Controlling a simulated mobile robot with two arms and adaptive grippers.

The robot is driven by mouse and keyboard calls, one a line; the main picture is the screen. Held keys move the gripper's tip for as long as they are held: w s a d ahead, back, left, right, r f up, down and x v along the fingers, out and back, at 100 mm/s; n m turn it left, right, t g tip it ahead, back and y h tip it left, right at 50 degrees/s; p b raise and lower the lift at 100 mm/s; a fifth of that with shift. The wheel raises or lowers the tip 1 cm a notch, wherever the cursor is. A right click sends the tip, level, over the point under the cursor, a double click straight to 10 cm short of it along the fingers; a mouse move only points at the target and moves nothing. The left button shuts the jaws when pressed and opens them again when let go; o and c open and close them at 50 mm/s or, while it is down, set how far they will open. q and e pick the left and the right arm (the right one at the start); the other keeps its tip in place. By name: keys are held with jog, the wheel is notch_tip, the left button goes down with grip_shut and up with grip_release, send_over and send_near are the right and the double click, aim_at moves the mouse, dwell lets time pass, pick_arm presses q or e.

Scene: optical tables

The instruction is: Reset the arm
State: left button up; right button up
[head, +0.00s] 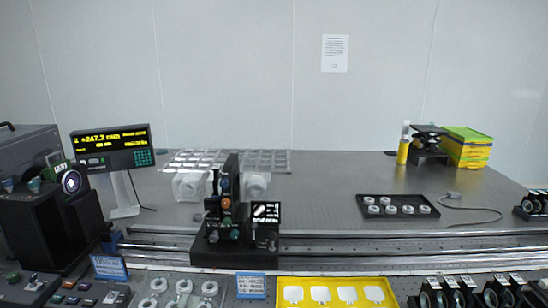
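Neither of my grippers nor any part of my arms shows in the head view. The optical table (330,185) fills the middle of the view. A black optical mount assembly (228,215) stands upright on a dark base at the rail, left of centre. A display unit (112,146) with yellow digits stands on a white post at the left.
A black tray (430,214) of white round parts lies right of centre. Yellow-green boxes (466,150) and a yellow bottle (403,152) stand at the back right. A yellow tray (284,284) sits at the front. A cable (484,209) lies at right. The table's centre is mostly clear.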

pick_arm(q)
jog(key=s+a+f+n+g, duration=0.1)
jog(key=s+f+n+g, duration=0.3)
jog(key=f, duration=0.8)
jog(key=s+a+f+n+g, duration=0.15)
jog(key=s+f, duration=0.35)
jog(key=f, duration=0.7)
jog(key=s+f+n+g, duration=0.3)
jog(key=s+f, duration=0.2)
jog(key=f, duration=0.7)
jog(key=s+f+n+g, duration=0.2)
jog(key=s+f, duration=0.4)
jog(key=s, duration=0.5)
jog(key=s+f+n+g, duration=0.3)
jog(key=s+f, duration=0.3)
jog(key=s, duration=0.5)
jog(key=s+f+n+g, duration=0.3)
jog(key=s+f, duration=0.3)
jog(key=s, duration=0.6)
jog(key=shift+a+n+y, duration=0.3)
jog(key=shift+a+n, duration=0.1)
jog(key=shift+n, duration=0.45)
jog(key=shift+f+g, duration=0.1)
jog(key=shift+g, duration=0.15)
